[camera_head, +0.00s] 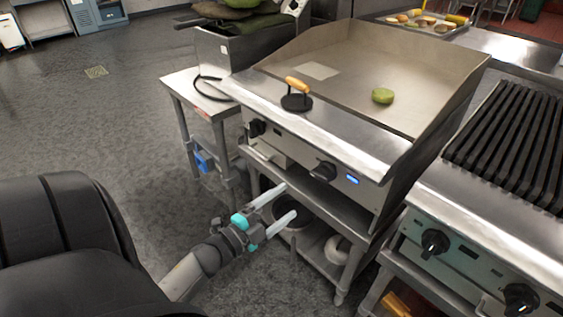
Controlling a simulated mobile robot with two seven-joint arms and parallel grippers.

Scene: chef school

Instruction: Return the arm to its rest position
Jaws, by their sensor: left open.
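My left gripper (284,204) is open and empty, low in front of the griddle stand's shelf. Its two pale fingers point up and to the right, apart from each other, with teal parts at their base. My left arm (196,268) comes in from the lower left. My right gripper does not show in this view.
A griddle (345,75) stands ahead, with a wooden-handled press (297,95) on its front ledge and a green patty (382,96) on its plate. A ridged grill (515,140) stands at right. A fryer (240,45) is at back left. The floor (110,120) at left is clear.

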